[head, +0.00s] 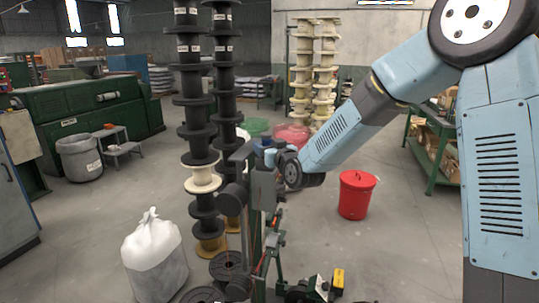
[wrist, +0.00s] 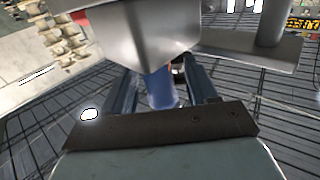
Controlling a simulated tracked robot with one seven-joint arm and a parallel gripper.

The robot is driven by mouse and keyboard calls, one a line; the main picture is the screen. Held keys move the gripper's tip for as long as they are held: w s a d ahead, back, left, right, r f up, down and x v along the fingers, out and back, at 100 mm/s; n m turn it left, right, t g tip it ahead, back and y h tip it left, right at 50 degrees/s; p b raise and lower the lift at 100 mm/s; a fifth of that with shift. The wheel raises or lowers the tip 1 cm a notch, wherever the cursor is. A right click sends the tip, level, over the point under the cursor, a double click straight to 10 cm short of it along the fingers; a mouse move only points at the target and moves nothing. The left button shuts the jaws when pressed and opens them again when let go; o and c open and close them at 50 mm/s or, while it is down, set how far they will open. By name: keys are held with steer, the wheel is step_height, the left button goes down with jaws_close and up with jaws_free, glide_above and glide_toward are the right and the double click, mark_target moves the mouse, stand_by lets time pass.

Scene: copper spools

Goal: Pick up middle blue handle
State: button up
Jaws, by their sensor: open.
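A blue handle (wrist: 160,88) shows in the wrist view, just below a grey metal box (wrist: 135,35). My gripper (wrist: 161,70) is open, with one dark finger on each side of the handle. I cannot tell whether either finger touches it. The box hides the handle's far end. In the head view the end of my arm is beside the grey box (head: 263,190) on an upright machine stand. My fingers and the handle cannot be made out clearly there.
Tall stacks of black spools (head: 188,100) stand just left of the stand. A white sack (head: 155,252) and loose black spools (head: 226,265) lie at its foot. A red bin (head: 356,194) stands to the right. The floor between bin and green shelf (head: 432,150) is clear.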

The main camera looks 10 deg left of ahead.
steer(key=shift+w, duration=0.15)
jaws_close()
stand_by(0.4)
steer(key=shift+r, duration=0.1)
